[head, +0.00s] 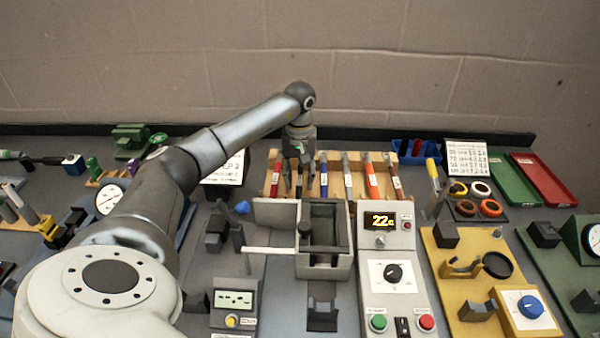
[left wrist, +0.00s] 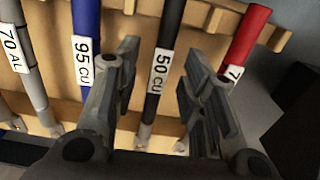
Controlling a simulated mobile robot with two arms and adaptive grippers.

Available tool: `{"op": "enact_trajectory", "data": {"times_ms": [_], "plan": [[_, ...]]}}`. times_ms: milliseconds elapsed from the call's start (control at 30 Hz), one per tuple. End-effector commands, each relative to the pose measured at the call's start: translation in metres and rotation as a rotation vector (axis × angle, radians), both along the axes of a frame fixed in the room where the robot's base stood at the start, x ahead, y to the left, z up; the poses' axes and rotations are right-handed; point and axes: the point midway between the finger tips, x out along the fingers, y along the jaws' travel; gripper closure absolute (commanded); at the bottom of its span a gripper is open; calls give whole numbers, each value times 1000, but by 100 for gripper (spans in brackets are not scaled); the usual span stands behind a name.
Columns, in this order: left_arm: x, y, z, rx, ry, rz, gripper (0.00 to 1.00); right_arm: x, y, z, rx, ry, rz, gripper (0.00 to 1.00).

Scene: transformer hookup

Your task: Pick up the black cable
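The black cable (left wrist: 172,25) carries a white "50 CU" label and stands in a wooden rack (head: 267,187) against the back of the bench. My left gripper (head: 299,163) is over the rack, with its arm reaching in from the left. In the left wrist view my left gripper (left wrist: 163,85) is open, one finger on each side of the black cable, with gaps showing between the fingers and the cable. In the head view the gripper largely covers this cable. My right gripper is not in view.
A blue cable (left wrist: 86,22) labelled "95 CU" and a red cable (left wrist: 248,35) stand close on either side. A grey "70 AL" cable (left wrist: 35,85) is farther left. In front of the rack are a grey open box (head: 325,268) and a control panel (head: 393,300).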

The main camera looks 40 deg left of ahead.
Motion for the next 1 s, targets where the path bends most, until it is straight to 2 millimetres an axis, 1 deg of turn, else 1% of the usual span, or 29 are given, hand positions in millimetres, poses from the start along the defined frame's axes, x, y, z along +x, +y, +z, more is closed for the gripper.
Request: {"op": "enact_trajectory", "data": {"times_ms": [200, 233, 500, 533, 1000], "plan": [[0, 0, -2, 0, -1, 0, 61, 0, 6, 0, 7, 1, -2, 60], [0, 0, -2, 0, -1, 0, 63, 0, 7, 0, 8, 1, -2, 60], [0, 0, -2, 0, -1, 0, 97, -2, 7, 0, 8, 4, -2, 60], [0, 0, -2, 0, -1, 0, 100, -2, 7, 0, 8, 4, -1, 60], [1, 0, 1, 1, -2, 0, 100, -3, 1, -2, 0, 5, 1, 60]]}}
